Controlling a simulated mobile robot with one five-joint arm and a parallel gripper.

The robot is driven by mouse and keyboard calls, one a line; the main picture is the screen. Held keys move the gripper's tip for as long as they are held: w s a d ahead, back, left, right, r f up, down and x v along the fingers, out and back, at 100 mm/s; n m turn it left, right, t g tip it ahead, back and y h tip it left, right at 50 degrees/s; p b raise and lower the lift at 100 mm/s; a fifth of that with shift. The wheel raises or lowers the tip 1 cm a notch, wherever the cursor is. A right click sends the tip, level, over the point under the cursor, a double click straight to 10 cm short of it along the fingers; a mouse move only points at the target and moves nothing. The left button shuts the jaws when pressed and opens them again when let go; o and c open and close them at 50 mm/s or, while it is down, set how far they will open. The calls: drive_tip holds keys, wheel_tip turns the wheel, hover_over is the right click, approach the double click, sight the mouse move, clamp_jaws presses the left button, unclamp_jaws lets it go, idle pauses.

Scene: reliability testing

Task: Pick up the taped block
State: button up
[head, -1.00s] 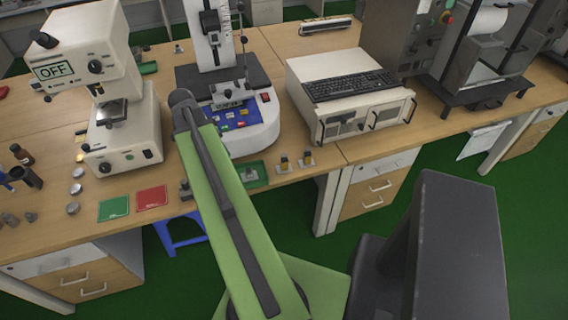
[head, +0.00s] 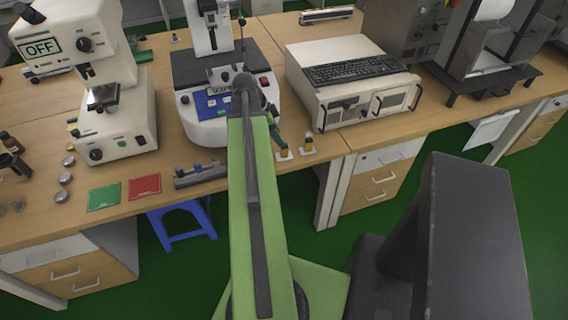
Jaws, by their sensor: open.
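I cannot pick out the taped block for certain. Two small upright dark-and-yellow pieces, a left one (head: 283,150) and a right one (head: 308,143), stand on pale pads near the front edge of the bench, just right of my arm. They are too small to show any tape clearly. My green arm reaches from the bottom middle to the bench, and its dark elbow joint lies in front of the white-and-blue instrument (head: 203,125).
A grey rack (head: 200,178) with small parts, a red card (head: 145,187) and a green card (head: 104,196) lie left of my arm. A microscope-like device (head: 118,130) reads OFF. A beige unit with a keyboard (head: 358,70) stands right. A blue stool (head: 182,225) is below.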

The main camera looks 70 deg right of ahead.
sight(284, 147)
drive_tip(key=b+x, duration=0.1)
drive_tip(key=x, duration=0.1)
drive_tip(key=shift+f, duration=0.45)
drive_tip(key=shift+s+d+f, duration=0.1)
drive_tip(key=shift+s+f, duration=0.05)
drive_tip(key=shift+f, duration=0.05)
drive_tip(key=shift+r, duration=0.15)
drive_tip(key=b+x, duration=0.5)
drive_tip(key=shift+a+f, duration=0.25)
drive_tip(key=shift+r, duration=0.15)
clamp_jaws()
